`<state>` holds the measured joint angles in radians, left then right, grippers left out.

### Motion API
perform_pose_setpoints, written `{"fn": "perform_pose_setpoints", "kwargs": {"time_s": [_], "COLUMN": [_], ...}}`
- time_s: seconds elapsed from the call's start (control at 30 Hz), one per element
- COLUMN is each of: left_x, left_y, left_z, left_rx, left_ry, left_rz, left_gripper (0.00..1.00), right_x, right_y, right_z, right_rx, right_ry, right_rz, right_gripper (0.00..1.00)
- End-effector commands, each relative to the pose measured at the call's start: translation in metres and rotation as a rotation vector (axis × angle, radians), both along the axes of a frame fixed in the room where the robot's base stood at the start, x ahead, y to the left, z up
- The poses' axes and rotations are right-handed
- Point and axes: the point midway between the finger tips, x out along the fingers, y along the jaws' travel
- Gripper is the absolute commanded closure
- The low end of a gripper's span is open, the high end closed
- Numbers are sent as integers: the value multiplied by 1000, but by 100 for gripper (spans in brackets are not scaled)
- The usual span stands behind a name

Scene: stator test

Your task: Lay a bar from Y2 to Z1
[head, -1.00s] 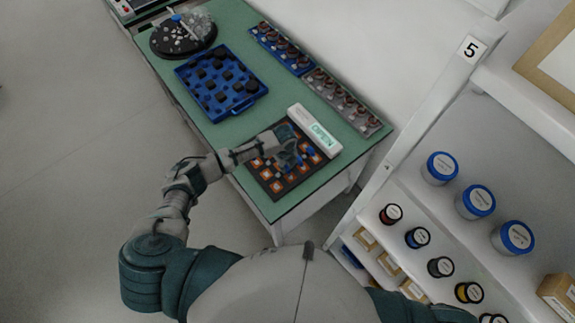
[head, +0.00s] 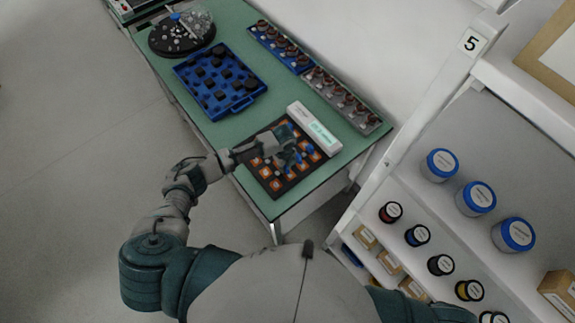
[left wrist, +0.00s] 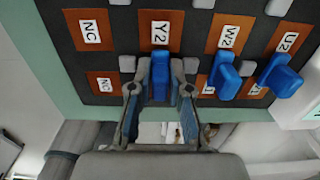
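In the left wrist view, the terminal board (left wrist: 100,58) has orange pads with white labels. The upper row reads NC, Y2 (left wrist: 160,32), W2, U2. A blue bar (left wrist: 160,78) runs down from below the Y2 label to the lower pad, whose label is hidden. My left gripper (left wrist: 160,72) has a fingertip close against each side of this bar. Two other blue bars (left wrist: 226,80) (left wrist: 281,76) sit at the W2 and U2 columns. The head view shows my left gripper (head: 285,146) over the board (head: 270,184). My right gripper is out of view.
A white meter (head: 314,127) with a lit display stands beside the board. A blue tray (head: 246,104) with dark parts, a blue rack (head: 281,49), a grey rack (head: 345,102) and a round black stand (head: 180,40) share the green table (head: 225,130). Shelves with jars stand at right.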

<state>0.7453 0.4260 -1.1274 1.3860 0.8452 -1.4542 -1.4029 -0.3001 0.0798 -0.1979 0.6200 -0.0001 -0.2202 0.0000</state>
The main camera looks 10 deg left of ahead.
Motion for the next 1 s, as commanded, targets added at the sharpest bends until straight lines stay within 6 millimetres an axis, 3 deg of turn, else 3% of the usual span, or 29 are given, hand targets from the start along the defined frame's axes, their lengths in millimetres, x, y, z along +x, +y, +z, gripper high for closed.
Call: {"fn": "perform_pose_setpoints", "kwargs": {"time_s": [0.03,0.1,0.57,0.67,1.0], "left_x": [0,1,1,1,2], "left_y": [-2,-3,-4,-4,-4], "left_z": [1,1,6,19,92], "left_rx": [-1,0,-2,-3,-1], "left_ry": [-1,-2,-3,-5,-7], "left_rz": [-1,-1,-3,-4,-3], "left_gripper": [70,53,53,53,53], "right_x": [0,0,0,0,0], "right_y": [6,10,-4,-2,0], "right_z": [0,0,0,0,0], "right_rx": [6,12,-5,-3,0], "right_ry": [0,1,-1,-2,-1], "right_rz": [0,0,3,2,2], "right_gripper": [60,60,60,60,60]}}
